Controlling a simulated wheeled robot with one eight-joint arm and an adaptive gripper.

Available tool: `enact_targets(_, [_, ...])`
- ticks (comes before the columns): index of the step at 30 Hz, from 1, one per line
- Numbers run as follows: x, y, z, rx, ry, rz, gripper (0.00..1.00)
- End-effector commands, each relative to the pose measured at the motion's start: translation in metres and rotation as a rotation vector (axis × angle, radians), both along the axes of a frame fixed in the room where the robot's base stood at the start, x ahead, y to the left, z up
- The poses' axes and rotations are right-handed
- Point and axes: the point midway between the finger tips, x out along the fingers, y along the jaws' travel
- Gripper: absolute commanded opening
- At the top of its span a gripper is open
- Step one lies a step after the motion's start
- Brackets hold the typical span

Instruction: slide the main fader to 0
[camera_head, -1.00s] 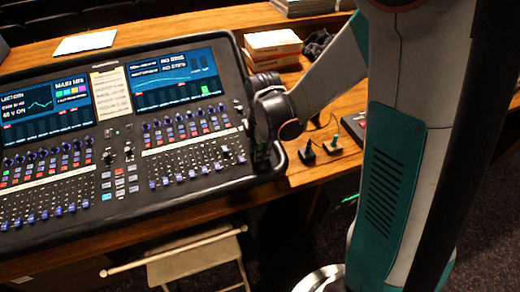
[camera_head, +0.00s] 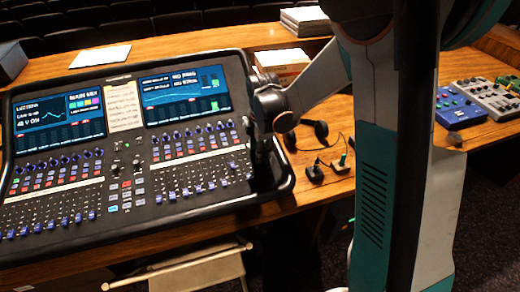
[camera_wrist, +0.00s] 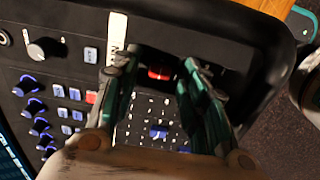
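The mixing desk (camera_head: 140,212) is a large dark console with two lit screens. In the wrist view, a red fader cap (camera_wrist: 160,73), which looks like the main fader, sits near the console's edge, and a blue fader cap (camera_wrist: 158,132) lies below it in the picture. My gripper (camera_wrist: 153,68) is open, with one finger on each side of the red cap and visible gaps beside it. I cannot tell how deep the fingertips reach. In the head view my gripper (camera_head: 262,158) is over the console's right end and hides the red cap there.
Knobs (camera_wrist: 42,47) and several lit buttons crowd the panel around the fingers. Right of the console, small black devices (camera_head: 315,172) with cables lie on the wooden desk (camera_head: 340,190). A blue box (camera_head: 445,108) and a grey mixer (camera_head: 490,97) stand farther right.

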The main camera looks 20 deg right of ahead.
Motion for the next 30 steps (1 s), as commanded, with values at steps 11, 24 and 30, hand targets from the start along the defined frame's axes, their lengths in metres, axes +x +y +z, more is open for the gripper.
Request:
enact_targets(11, [-0.002, 0.000, 0.014, 0.000, 0.000, 0.000, 0.40])
enact_targets(24, [-0.011, 0.000, 0.095, 0.000, 0.000, 0.000, 0.40])
enact_targets(30, [-0.012, 0.000, 0.115, 0.000, 0.000, 0.000, 0.40])
